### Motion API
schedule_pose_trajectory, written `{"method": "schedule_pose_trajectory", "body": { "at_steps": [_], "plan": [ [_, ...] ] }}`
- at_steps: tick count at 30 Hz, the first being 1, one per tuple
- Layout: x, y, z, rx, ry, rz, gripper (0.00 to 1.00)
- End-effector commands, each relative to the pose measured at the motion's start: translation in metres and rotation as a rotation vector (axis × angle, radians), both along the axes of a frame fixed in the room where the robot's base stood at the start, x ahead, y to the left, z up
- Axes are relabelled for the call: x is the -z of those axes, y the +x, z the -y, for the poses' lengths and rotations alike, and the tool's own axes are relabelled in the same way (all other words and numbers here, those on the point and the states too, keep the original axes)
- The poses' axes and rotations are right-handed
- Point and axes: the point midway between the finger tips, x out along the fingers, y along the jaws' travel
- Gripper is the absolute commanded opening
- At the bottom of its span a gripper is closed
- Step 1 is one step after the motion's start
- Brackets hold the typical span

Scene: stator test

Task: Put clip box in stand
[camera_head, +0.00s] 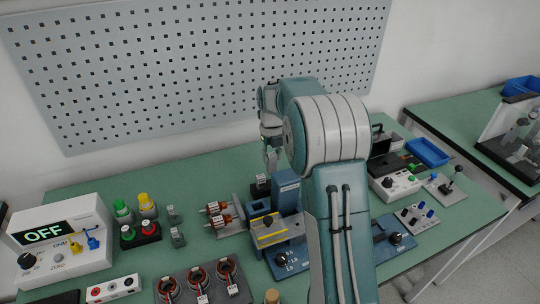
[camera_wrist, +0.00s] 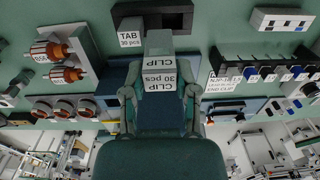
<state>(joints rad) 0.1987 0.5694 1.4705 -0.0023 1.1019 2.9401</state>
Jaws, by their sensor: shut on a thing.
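In the wrist view my gripper (camera_wrist: 160,94) is shut on a grey clip box (camera_wrist: 160,66), with a finger on each side. Its white label reads CLIP 30 pcs, upside down in this view. A dark stand (camera_wrist: 168,20) with a CLIP label lies just beyond the box in the picture. A tab box (camera_wrist: 128,37), labelled TAB 30 pcs, is at the stand's left. The clip box overlaps the stand in the picture; I cannot tell whether they touch. In the head view my gripper (camera_head: 271,150) is above the bench's middle, partly hidden by my arm.
A blue machine (camera_head: 288,190) stands close to the gripper. Copper rotors (camera_head: 220,214) are to its left and stators (camera_head: 198,275) sit nearer the front. The OFF meter (camera_head: 60,245) is far left. A perforated panel (camera_head: 200,65) is behind the bench.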

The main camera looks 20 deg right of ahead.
Motion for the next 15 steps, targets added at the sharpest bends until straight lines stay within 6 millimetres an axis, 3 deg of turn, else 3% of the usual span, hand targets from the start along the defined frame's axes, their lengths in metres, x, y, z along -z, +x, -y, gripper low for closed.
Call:
{"method": "schedule_pose_trajectory", "body": {
  "at_steps": [8, 11, 15],
  "plan": [
    [0.027, -0.001, 0.038, 0.004, 0.026, -0.003, 0.0],
    [0.037, 0.0, 0.038, 0.004, 0.026, -0.001, 0.0],
    [0.035, 0.0, 0.021, 0.002, 0.015, 0.001, 0.0]
  ]
}}
